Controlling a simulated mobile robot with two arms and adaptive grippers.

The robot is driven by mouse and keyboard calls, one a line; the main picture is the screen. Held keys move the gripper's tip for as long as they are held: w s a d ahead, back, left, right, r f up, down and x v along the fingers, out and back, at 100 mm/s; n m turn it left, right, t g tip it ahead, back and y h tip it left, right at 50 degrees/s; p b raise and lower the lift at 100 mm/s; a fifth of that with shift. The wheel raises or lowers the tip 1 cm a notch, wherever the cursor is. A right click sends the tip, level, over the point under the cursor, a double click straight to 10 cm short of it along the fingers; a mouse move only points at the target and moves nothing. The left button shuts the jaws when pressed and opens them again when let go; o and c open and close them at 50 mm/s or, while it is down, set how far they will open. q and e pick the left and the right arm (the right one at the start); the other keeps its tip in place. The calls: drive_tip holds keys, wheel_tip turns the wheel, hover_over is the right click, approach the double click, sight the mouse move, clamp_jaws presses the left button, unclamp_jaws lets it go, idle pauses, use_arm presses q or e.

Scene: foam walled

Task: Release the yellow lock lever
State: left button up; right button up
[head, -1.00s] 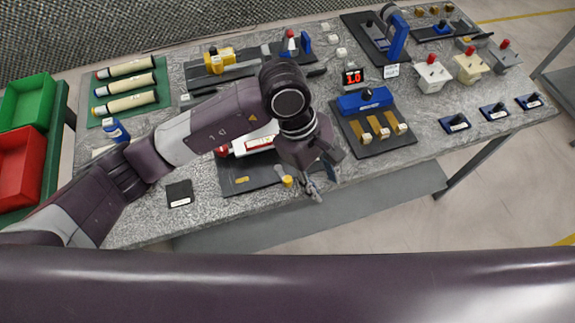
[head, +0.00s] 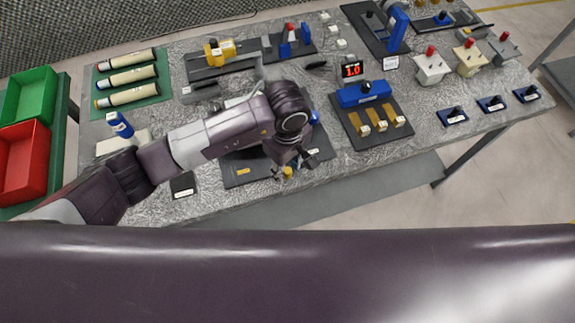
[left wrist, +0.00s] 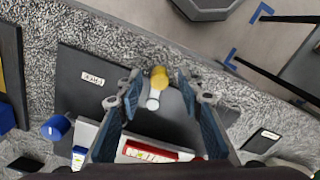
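The yellow lock lever (head: 288,172) stands near the front edge of a dark plate (head: 235,178). In the left wrist view the yellow tip (left wrist: 160,77) sits above a pale round stem, between my fingers in the picture. My left gripper (head: 290,167) is over the lever; in the left wrist view it (left wrist: 158,88) is open, with a gap on both sides of the lever. I cannot tell the depth between fingertips and lever. A red and white part (left wrist: 150,151) lies between the finger bases. My arm hides much of the fixture in the head view. My right gripper is not shown.
A plate with a blue block (head: 365,94) and brass strips lies right of the gripper. A small black box (head: 182,185) lies to the left. A blue bottle (head: 119,124) stands behind my forearm. The table's front edge is close to the lever, with open floor beyond.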

use_arm(q)
clamp_jaws()
drive_tip(key=shift+w+d+f+n+b, duration=0.15)
drive_tip(key=shift+n+b, duration=0.25)
drive_tip(key=shift+b, duration=0.3)
drive_tip(key=w+n+b, duration=0.1)
drive_tip(key=n+b, duration=0.2)
drive_tip(key=b, duration=0.1)
drive_tip(key=w+d+n+b, duration=0.1)
drive_tip(key=n+b, duration=0.3)
drive_tip(key=w+d+n+b, duration=0.1)
drive_tip(key=w+n+b, duration=0.1)
drive_tip(key=n+b, duration=0.2)
drive_tip(key=shift+w+d+b, duration=0.1)
drive_tip(key=shift+d+b, duration=0.15)
drive_tip(key=shift+b, duration=0.2)
drive_tip(key=shift+w+a+r+n+b, duration=0.1)
drive_tip(key=shift+w+n+b, duration=0.35)
drive_tip(key=shift+n+b, duration=0.45)
drive_tip(key=shift+w+a+r+n+b, duration=0.1)
drive_tip(key=shift+w+n+b, duration=0.3)
drive_tip(key=shift+n+b, duration=0.5)
drive_tip(key=shift+n, duration=0.3)
unclamp_jaws()
